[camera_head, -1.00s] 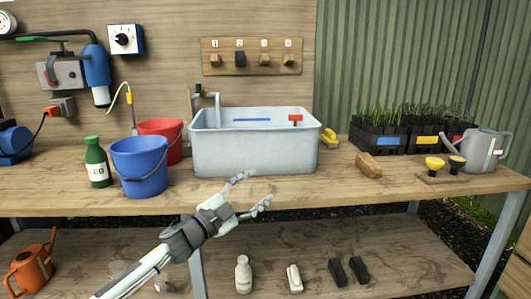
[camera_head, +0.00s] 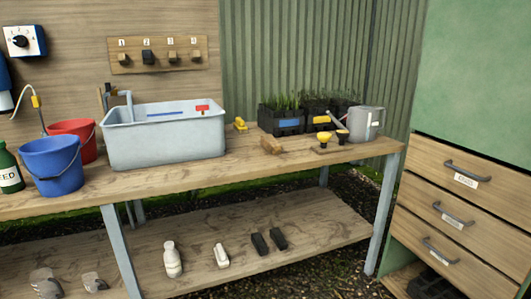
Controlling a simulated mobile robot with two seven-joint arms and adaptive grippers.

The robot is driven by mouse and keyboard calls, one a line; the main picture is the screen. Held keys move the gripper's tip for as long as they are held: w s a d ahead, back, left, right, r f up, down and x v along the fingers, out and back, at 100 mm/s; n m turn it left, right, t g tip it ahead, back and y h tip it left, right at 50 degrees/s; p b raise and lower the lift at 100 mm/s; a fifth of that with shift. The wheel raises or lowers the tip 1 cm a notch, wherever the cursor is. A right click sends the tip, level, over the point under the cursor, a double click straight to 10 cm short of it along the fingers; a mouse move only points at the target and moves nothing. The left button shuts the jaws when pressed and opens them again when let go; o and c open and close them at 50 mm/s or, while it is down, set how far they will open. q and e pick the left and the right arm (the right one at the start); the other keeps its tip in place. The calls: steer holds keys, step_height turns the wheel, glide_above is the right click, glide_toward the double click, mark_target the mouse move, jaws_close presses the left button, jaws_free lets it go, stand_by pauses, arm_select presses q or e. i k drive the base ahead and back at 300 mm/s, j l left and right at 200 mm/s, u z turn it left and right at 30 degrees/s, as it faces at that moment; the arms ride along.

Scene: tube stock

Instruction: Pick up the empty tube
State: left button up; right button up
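No tube that I can clearly tell as empty is in view. Two dark, block-like pieces, (camera_head: 260,244) and (camera_head: 278,238), lie side by side on the lower shelf (camera_head: 320,225); I cannot tell whether they are tubes. Black pots with green seedlings (camera_head: 290,118) stand at the back right of the bench. Dark objects (camera_head: 432,286) sit low under the drawers, too unclear to name. Neither of my grippers is in view.
The bench (camera_head: 200,176) holds a grey tub (camera_head: 165,145), blue bucket (camera_head: 52,168), red bucket (camera_head: 84,134) and watering can (camera_head: 366,122). A white bottle (camera_head: 172,262) stands on the shelf. A drawer cabinet (camera_head: 455,205) stands at right. The bench's front strip is mostly clear.

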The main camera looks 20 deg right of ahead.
mark_target(268, 142)
steer(key=i+l+z, duration=0.1)
steer(key=i+l, duration=0.25)
steer(key=l, duration=0.15)
steer(key=i+l+z, duration=0.1)
steer(key=i+l, duration=0.3)
